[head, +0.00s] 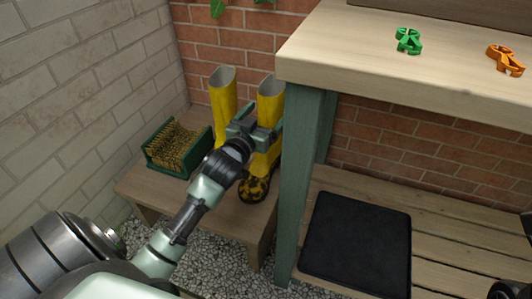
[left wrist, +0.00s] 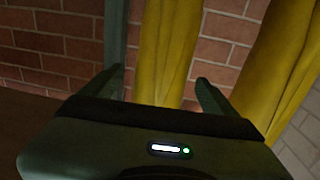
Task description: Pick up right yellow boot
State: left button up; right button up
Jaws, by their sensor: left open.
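The right yellow boot (head: 270,88) stands upright on a low wooden bench, close to the table leg. Its foot is muddy. The left yellow boot (head: 222,92) stands beside it. My left gripper (head: 257,122) is open in front of the right boot's shaft and hides part of it. In the left wrist view the right boot (left wrist: 167,45) shows between the spread fingers of my left gripper (left wrist: 160,76). I cannot tell if either finger touches it. The left boot (left wrist: 275,60) is at the right there. A dark part at the head view's lower right corner may be my right gripper (head: 504,289).
A teal table leg (head: 300,190) stands just right of the right boot, under a wooden tabletop (head: 350,45) with green and orange clips. A green boot brush (head: 176,148) sits left on the bench (head: 150,188). A black mat (head: 357,240) lies on the slatted shelf.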

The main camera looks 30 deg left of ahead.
aim_at(270, 93)
pick_arm(q)
jog(key=w, duration=0.2)
jog(key=b, duration=0.1)
jog(key=shift+w+a+f, duration=0.1)
jog(key=shift+w+a, duration=0.15)
jog(key=shift+w, duration=0.15)
grip_shut()
jog(key=shift+r, duration=0.25)
